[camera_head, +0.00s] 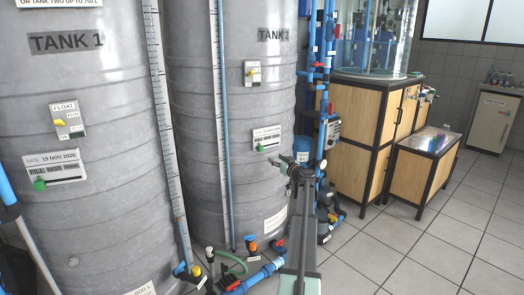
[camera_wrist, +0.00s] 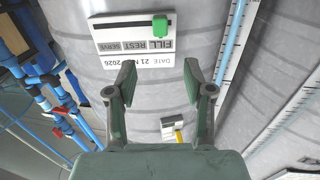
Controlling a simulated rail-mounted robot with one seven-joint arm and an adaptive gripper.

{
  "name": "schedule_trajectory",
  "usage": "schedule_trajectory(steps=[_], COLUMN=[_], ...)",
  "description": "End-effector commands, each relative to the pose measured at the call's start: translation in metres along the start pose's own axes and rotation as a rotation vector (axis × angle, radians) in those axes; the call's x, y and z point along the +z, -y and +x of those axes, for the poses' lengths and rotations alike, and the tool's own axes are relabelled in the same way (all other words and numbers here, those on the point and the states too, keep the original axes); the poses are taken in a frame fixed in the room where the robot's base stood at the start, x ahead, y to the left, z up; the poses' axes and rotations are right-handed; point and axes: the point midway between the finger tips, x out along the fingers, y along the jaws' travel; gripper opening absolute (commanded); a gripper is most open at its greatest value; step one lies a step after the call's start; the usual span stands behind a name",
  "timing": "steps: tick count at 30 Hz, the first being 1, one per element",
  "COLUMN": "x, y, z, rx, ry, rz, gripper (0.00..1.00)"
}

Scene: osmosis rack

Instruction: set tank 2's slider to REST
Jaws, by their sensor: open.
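Tank 2 (camera_head: 200,120) is a grey ribbed tank, with a white slider plate (camera_head: 267,133) on its front. The plate's green slider knob (camera_head: 260,148) is at the left end of the slot. In the wrist view the picture is upside down; the plate (camera_wrist: 108,36) reads FILL, REST, SERVE, and the green knob (camera_wrist: 160,25) lines up with FILL. My gripper (camera_head: 292,163) is just right of and below the plate in the head view. In the wrist view my gripper (camera_wrist: 160,78) is open and empty, apart from the knob, its fingers pointing towards the plate.
Tank 1 (camera_head: 75,210) stands left with a similar slider plate (camera_head: 55,170). A yellow-lever switch (camera_head: 253,73) sits above tank 2's plate. Blue pipes (camera_head: 318,95) run close to the plate's right. Wooden cabinets (camera_head: 360,135) stand further right; tiled floor (camera_head: 420,250) is clear.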

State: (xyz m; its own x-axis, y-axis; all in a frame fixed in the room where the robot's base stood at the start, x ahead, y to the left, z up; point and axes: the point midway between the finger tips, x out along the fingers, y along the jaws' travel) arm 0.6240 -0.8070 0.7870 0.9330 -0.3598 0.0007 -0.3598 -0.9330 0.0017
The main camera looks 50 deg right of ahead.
Motion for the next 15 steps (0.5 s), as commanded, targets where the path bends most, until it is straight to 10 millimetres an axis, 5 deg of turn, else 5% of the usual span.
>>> schedule_trajectory(steps=[15], x=[0.0], y=[-0.001], z=[0.105], rx=[-0.002], ry=[0.001], rz=[0.002], gripper=[0.52])
